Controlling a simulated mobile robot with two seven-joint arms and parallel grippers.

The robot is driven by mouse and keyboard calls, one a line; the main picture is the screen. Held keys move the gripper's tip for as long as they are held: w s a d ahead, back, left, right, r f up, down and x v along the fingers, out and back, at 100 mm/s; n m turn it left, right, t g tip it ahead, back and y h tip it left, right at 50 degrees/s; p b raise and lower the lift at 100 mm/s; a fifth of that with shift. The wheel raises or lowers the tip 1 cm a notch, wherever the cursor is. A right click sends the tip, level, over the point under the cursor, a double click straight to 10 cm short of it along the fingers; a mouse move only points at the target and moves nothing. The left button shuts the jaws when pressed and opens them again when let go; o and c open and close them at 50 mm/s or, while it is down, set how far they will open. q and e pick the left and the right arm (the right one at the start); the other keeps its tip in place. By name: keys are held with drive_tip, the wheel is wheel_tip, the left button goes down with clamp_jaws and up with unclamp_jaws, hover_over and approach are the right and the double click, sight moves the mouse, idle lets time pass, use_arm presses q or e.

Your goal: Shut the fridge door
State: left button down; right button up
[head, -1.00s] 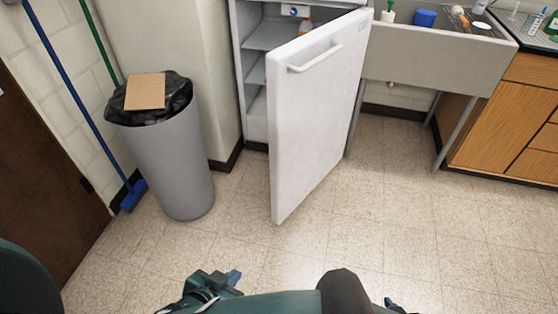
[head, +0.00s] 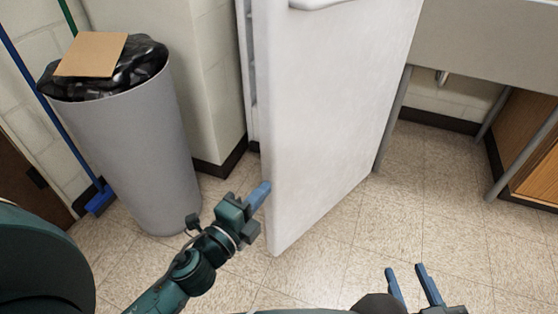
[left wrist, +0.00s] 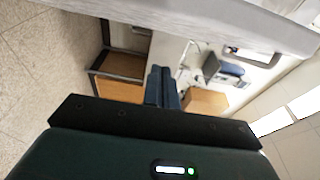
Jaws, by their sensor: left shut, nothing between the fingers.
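The white fridge door (head: 325,120) stands open, its handle (head: 318,3) cut by the top edge of the head view. A narrow strip of the fridge interior (head: 252,95) shows left of the door; the rest is hidden. My left gripper (head: 260,194) is shut and empty, its blue fingertips at the door's free left edge, low down; I cannot tell if they touch it. Its closed fingers (left wrist: 162,86) also show in the left wrist view, below a pale slab that seems to be the door. My right gripper (head: 412,284) is open and empty, low at the right.
A grey trash bin (head: 130,150) with a black liner and cardboard (head: 92,54) on top stands left of my left gripper. A blue broom (head: 98,200) leans behind it. A sink (head: 490,45) on metal legs is right of the door. The floor (head: 340,250) in front is clear.

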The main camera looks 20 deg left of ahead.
sight(273, 155)
use_arm(q)
drive_tip(key=shift+w+a, duration=0.25)
drive_tip(key=shift+w, duration=1.65)
drive_tip(key=shift+w+a, duration=0.2)
drive_tip(key=shift+w, duration=1.7)
drive_tip(key=shift+w+a, duration=0.25)
drive_tip(key=shift+w, duration=1.65)
